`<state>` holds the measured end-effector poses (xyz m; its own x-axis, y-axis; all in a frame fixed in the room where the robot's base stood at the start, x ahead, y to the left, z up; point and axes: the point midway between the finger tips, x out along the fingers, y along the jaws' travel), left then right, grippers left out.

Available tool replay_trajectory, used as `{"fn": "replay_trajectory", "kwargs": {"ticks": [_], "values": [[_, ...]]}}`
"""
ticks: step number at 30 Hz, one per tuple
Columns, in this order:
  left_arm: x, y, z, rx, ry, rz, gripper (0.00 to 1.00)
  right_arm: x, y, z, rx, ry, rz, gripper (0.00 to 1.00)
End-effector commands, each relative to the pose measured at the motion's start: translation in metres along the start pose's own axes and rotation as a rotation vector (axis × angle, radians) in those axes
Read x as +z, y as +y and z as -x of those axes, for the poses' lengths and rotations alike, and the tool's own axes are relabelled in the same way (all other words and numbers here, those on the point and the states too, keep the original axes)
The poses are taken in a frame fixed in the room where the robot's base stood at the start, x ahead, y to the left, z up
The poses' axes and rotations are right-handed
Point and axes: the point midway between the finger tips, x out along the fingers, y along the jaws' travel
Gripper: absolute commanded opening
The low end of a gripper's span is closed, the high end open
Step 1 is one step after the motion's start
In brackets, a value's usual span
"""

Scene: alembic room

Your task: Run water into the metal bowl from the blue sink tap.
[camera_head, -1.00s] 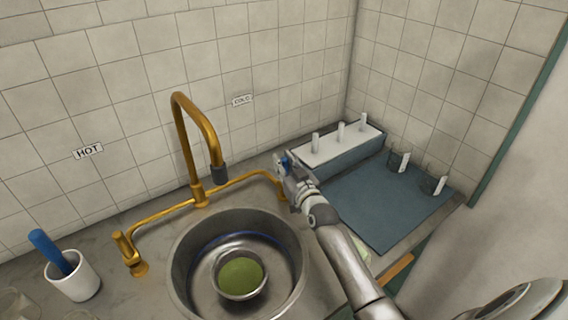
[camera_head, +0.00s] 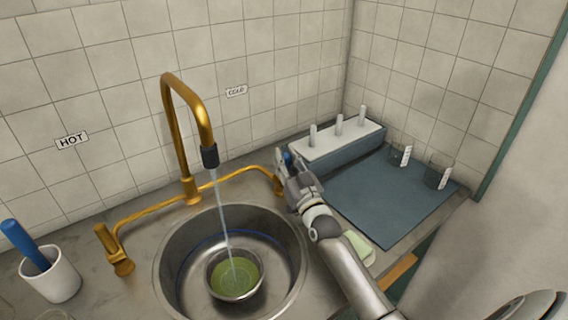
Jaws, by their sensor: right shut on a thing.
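The metal bowl (camera_head: 235,298) sits upright in the round sink (camera_head: 186,250) and has green inside it. A thin stream of water (camera_head: 223,215) falls from the dark nozzle (camera_head: 210,156) of the brass spout into the bowl. My right gripper (camera_head: 283,166) is at the right end of the brass pipe, shut on the blue tap (camera_head: 288,157). The gripper hides most of the tap, and only a little blue shows. My left gripper is not in view.
A brass handle (camera_head: 115,250) stands left of the sink, below a HOT sign (camera_head: 72,140). A white cup (camera_head: 52,276) holds a blue-handled thing. To the right are a white rack (camera_head: 340,146), a blue-grey mat (camera_head: 385,198), two glasses and a green sponge (camera_head: 360,246).

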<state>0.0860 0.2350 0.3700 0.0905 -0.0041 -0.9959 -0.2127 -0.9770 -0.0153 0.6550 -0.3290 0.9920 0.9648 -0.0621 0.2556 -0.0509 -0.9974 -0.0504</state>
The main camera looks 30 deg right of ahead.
Motion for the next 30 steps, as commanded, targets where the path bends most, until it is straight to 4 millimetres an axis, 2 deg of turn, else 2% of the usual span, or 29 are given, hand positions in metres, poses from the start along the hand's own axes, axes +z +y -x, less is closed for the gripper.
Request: {"fn": "replay_trajectory", "kwargs": {"ticks": [7,8,12,23,26,30], "values": [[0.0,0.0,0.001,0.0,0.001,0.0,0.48,0.0,0.0,0.0,0.0,-0.001,0.001,0.0],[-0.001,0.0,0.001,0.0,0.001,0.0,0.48,0.0,0.0,0.0,0.0,-0.002,0.001,0.25],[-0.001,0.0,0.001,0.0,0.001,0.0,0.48,0.0,0.0,0.0,0.0,-0.002,0.001,0.43],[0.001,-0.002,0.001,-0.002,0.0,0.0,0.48,0.0,0.0,0.002,0.0,-0.002,0.0,0.43],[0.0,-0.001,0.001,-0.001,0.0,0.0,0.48,0.001,0.0,0.009,0.0,-0.004,0.0,0.43],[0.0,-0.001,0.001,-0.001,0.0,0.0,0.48,0.001,0.0,0.029,-0.001,-0.005,0.0,0.43]]}}
